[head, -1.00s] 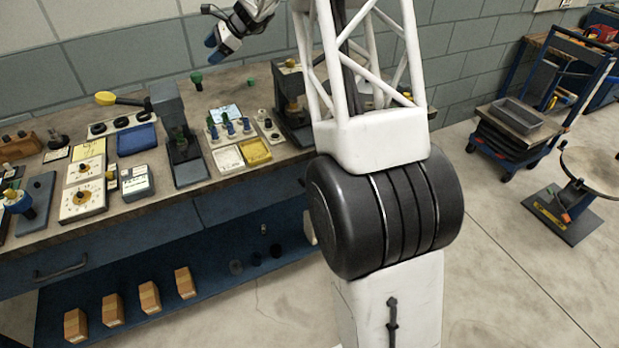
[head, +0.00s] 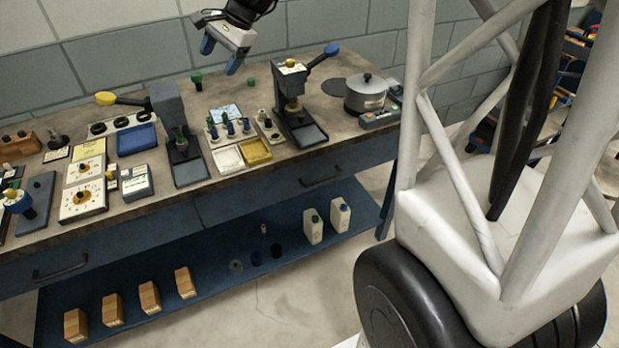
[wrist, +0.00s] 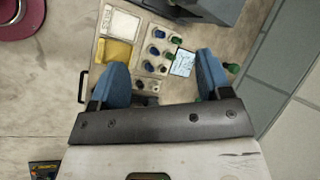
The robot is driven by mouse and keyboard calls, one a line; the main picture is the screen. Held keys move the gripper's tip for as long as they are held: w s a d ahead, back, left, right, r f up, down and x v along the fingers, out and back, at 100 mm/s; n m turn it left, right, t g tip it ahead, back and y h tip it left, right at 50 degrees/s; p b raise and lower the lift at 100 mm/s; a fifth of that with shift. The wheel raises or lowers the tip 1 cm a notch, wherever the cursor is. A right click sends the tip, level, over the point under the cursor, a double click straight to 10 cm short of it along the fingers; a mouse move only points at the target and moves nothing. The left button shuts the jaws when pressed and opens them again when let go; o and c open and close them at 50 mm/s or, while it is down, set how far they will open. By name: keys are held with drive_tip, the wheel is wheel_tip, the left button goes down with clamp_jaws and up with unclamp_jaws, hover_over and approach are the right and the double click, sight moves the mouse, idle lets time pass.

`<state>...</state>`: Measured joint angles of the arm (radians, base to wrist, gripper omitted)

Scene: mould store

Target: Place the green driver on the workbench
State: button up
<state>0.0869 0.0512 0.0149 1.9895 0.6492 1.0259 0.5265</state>
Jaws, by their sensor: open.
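My gripper (head: 221,57) is open and empty, high above the back of the workbench (head: 345,135). Its two blue fingers also show in the wrist view (wrist: 162,62), spread above the driver rack (wrist: 150,68). In the head view this pale rack (head: 214,133) holds several small upright drivers with blue and green handles. One green handle (head: 224,117) stands at its back; a green one (wrist: 176,40) also shows in the wrist view. A separate green-topped piece (head: 196,80) stands on the bench behind the rack. I cannot tell surely which is the green driver.
A black press (head: 293,90) with a blue-ended lever stands right of the rack, and another press (head: 176,125) stands left. White and yellow trays (head: 254,151) lie in front. A lidded grey pot (head: 366,93) stands farther right.

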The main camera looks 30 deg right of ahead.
drive_tip(key=s+d+f+n+h, duration=0.1)
drive_tip(key=s+f+n+h, duration=0.1)
drive_tip(key=s, duration=1.1)
drive_tip(key=s+d+f+n+h, duration=0.1)
drive_tip(key=s+n, duration=0.4)
drive_tip(key=s, duration=0.8)
drive_tip(key=s+d+f+n+h, duration=0.1)
drive_tip(key=s+f+n+h, duration=0.2)
drive_tip(key=s, duration=1.1)
drive_tip(key=shift+d+n, duration=0.25)
drive_tip(key=shift+n, duration=0.05)
